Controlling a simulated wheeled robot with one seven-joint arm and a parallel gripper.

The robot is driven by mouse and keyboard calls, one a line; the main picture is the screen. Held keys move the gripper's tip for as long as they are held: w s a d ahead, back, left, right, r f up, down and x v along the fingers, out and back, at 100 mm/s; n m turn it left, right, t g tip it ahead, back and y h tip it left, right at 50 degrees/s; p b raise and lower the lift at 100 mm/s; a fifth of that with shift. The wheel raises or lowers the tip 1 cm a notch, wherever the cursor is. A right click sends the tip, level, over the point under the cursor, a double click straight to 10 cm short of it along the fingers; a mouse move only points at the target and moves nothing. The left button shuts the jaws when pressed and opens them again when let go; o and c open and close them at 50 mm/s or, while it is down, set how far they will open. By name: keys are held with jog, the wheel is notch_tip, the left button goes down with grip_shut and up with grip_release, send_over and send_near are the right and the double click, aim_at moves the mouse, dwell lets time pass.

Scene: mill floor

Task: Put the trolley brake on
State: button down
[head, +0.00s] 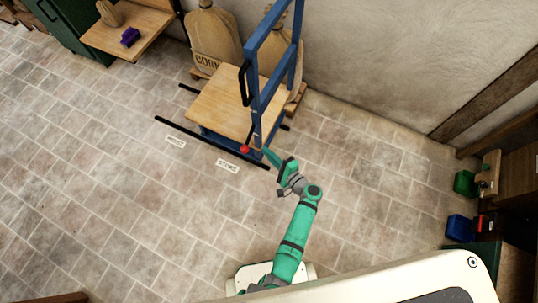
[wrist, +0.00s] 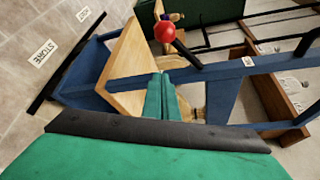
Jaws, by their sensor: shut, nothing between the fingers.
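The trolley has a wooden deck (head: 222,103) and a blue frame (head: 254,62) with a tall upright handle, and stands by the back wall. A black lever with a red ball knob (head: 244,149) sits at the trolley's near end, low by the frame. In the wrist view the red knob (wrist: 165,31) and its dark rod (wrist: 184,52) show beyond my fingertips. My gripper (head: 268,153) is just right of the knob, apart from it. Its green fingers (wrist: 162,98) are closed together and empty. I cannot tell the brake's state from the lever.
Black floor rails (head: 185,131) run by the trolley, with white floor labels, one reading STORE (head: 227,165). Sacks (head: 213,38) stand behind the trolley. Green (head: 465,183) and blue bins (head: 460,228) are at the right. A wooden shelf (head: 110,38) is upper left. The floor at left is clear.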

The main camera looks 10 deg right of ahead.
aim_at(249, 138)
jog(key=w+a, duration=0.3)
jog(key=a, duration=0.2)
jog(key=shift+a+r, duration=0.15)
jog(key=shift+a, duration=0.25)
jog(key=shift+a+r, duration=0.1)
jog(key=shift+a, duration=0.05)
dwell(0.4)
